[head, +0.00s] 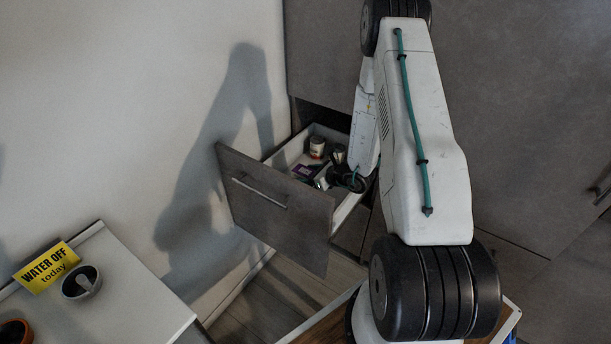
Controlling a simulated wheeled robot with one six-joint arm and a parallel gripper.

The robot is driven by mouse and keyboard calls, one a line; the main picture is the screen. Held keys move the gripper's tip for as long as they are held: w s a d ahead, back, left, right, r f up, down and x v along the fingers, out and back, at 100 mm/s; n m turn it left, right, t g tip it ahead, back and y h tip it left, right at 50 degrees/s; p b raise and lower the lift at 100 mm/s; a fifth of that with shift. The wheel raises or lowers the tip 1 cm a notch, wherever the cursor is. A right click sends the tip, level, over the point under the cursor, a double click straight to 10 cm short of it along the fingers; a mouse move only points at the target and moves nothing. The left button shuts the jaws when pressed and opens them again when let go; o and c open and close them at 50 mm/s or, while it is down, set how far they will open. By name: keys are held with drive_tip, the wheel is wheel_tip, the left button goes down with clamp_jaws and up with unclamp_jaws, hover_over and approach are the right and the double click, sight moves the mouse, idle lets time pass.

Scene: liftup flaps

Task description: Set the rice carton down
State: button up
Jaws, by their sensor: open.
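An open drawer (270,205) with a grey front and a bar handle stands out from the dark cabinet, in the middle of the head view. My gripper (329,168) is down at the drawer's inside, near its right side, and its jaws are open. A small purple item (302,171) lies in the drawer just left of my gripper. I cannot tell whether it is the rice carton. No other thing can be made out as the rice carton. My wrist and jaws hide part of the drawer's inside.
A small white jar with a reddish band (317,147) stands in the drawer behind the purple item. At the left, a white-topped table (140,290) bears a yellow "WATER OFF today" sign (47,267), a dark bowl (81,283) and an orange-brown bowl (15,332).

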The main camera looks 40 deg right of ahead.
drive_tip(key=v, duration=1.1)
drive_tip(key=s+a+r+n+g+y, duration=0.3)
drive_tip(key=a+r+n+g+y, duration=0.4)
drive_tip(key=a+r+n, duration=1.2)
drive_tip(key=s+a+r+n+g+h, duration=0.5)
drive_tip(key=s+a+r, duration=0.3)
drive_tip(key=s+r, duration=0.3)
drive_tip(key=s+d+r+n+h, duration=0.2)
drive_tip(key=s+n+h, duration=0.1)
drive_tip(key=s+n, duration=0.1)
drive_tip(key=s+d+r+n+t+h, duration=0.1)
drive_tip(key=s+d+r+n+h, duration=0.1)
drive_tip(key=s, duration=0.5)
drive_tip(key=shift+r+n+h, duration=0.2)
drive_tip(key=shift+n+h, duration=0.5)
drive_tip(key=shift+n, duration=0.3)
drive_tip(key=shift+c, duration=0.4)
